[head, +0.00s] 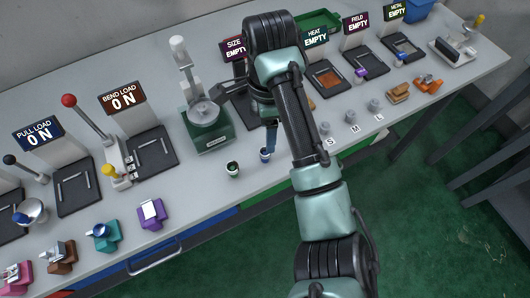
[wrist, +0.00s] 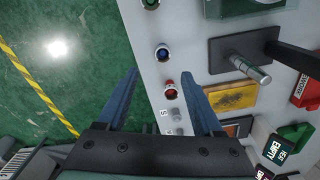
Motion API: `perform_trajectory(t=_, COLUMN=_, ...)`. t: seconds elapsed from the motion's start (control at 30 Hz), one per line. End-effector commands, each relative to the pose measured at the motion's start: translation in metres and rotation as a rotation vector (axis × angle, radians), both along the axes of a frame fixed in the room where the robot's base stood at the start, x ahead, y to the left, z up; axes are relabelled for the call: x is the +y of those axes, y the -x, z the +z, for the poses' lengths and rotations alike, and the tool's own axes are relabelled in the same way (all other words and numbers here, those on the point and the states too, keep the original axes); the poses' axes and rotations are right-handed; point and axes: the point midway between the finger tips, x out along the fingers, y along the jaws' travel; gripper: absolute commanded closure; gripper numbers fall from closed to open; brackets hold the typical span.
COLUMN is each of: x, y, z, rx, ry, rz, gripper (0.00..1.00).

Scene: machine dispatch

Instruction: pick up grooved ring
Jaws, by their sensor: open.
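I cannot tell for sure which thing is the grooved ring. Small round pieces stand along the front of the bench: one with a green top (head: 232,169), one with a blue top (head: 265,155) and one with a red top (wrist: 171,91). The green-topped (wrist: 150,4) and blue-topped (wrist: 162,53) pieces also show in the wrist view. My gripper (wrist: 160,80) is open and empty, its blue fingers above the bench's front edge, the right finger close to the red-topped piece. In the head view my arm hides the red-topped piece and most of my gripper; one blue finger (head: 271,138) shows.
Grey weights (head: 351,117) stand by S, M and L labels. Stations with signs and black trays (head: 155,149) line the back, with a green machine (head: 207,130) among them. Coloured fixtures (head: 103,235) stand at front left. Open green floor (head: 440,210) lies before the bench.

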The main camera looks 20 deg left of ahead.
Motion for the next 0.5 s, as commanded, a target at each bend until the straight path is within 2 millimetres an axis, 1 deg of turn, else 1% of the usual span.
perform_trajectory(t=0.03, x=0.000, y=0.000, z=-0.011, rx=0.002, ry=-0.001, rz=-0.001, gripper=0.32)
perform_trajectory(t=0.13, x=0.000, y=0.000, z=-0.021, rx=0.000, ry=0.000, rz=-0.001, gripper=0.32)
perform_trajectory(t=0.37, x=0.002, y=0.000, z=-0.036, rx=-0.001, ry=0.001, rz=0.000, gripper=0.32)
perform_trajectory(t=0.5, x=0.005, y=0.000, z=-0.057, rx=0.000, ry=0.001, rz=0.000, gripper=0.32)
